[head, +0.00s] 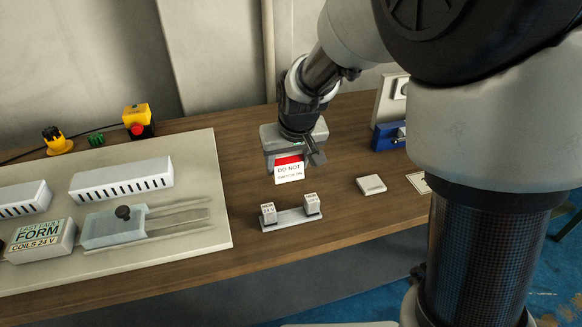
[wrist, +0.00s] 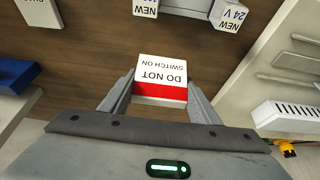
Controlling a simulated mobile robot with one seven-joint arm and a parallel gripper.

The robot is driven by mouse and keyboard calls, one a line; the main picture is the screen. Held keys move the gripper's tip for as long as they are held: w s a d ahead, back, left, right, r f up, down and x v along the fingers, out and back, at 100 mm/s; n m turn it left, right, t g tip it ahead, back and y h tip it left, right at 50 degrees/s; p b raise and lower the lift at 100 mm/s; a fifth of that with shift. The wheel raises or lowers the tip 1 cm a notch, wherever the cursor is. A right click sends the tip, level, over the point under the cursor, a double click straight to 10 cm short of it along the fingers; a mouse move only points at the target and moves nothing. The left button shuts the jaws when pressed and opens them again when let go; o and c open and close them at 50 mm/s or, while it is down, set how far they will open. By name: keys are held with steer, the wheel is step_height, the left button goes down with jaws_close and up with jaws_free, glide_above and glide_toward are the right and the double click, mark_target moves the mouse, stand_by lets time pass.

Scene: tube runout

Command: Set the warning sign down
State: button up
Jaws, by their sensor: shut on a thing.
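The warning sign (head: 289,170) is a small white block with a red band, reading "DO NOT SWITCH ON". My gripper (head: 296,163) is shut on it and holds it over the wooden table, behind a small light rack. In the wrist view the sign (wrist: 162,76) sits between the two fingers of my gripper (wrist: 160,90), its lettering upside down. Whether its underside touches the table cannot be told.
The light rack (head: 290,221) bears two small labelled blocks. A pale panel (head: 200,235) with vented boxes lies left. A light grey block (head: 371,184) and a blue box (head: 386,136) are right. Bare wooden table (head: 238,165) shows around the sign.

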mark_target(288, 176)
steer(key=shift+f+b, duration=0.7)
steer(key=shift+f, duration=1.7)
steer(key=shift+f, duration=0.15)
steer(key=o, duration=1)
steer(key=shift+o, duration=0.2)
steer(key=shift+r, duration=0.4)
steer(key=p+v, duration=0.3)
steer(key=v, duration=0.8)
steer(key=s+d+r+m, duration=0.1)
steer(key=s+d+r, duration=0.2)
steer(key=s, duration=0.3)
steer(key=s+d+r+m+t, duration=0.1)
steer(key=s+d+r, duration=0.2)
steer(key=s+d, duration=0.2)
steer(key=s+d+r+m+h, duration=0.1)
steer(key=s+d+r, duration=0.2)
steer(key=s+d, duration=0.2)
steer(key=s, duration=0.3)
steer(key=shift+r, duration=0.3)
